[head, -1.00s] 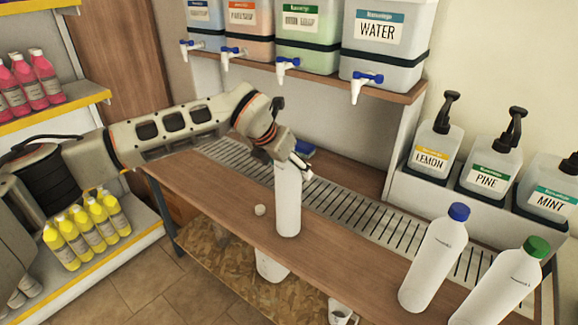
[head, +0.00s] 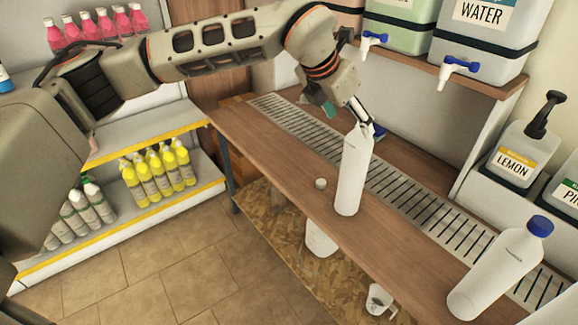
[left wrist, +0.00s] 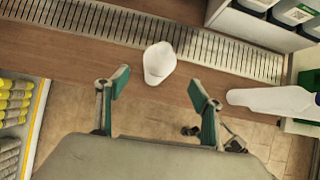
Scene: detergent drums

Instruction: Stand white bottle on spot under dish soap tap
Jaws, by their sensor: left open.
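The uncapped-looking white bottle (head: 351,178) stands upright on the wooden counter, in front of the slotted drain grate. In the left wrist view it shows from above (left wrist: 159,64), beyond and between the fingertips. My left gripper (head: 357,112) is at the bottle's top in the head view, partly hidden behind it. Its two fingers (left wrist: 158,88) are spread and hold nothing. The green tank (head: 399,24), whose label is cut off, has a blue-handled tap (head: 372,43) above the grate. My right gripper is out of view.
The slotted grate (head: 420,207) runs along the counter. A blue-capped white bottle (head: 498,268) stands to the right. A blue item (head: 379,131) is partly hidden behind the white bottle. The WATER tank (head: 480,35) is at upper right.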

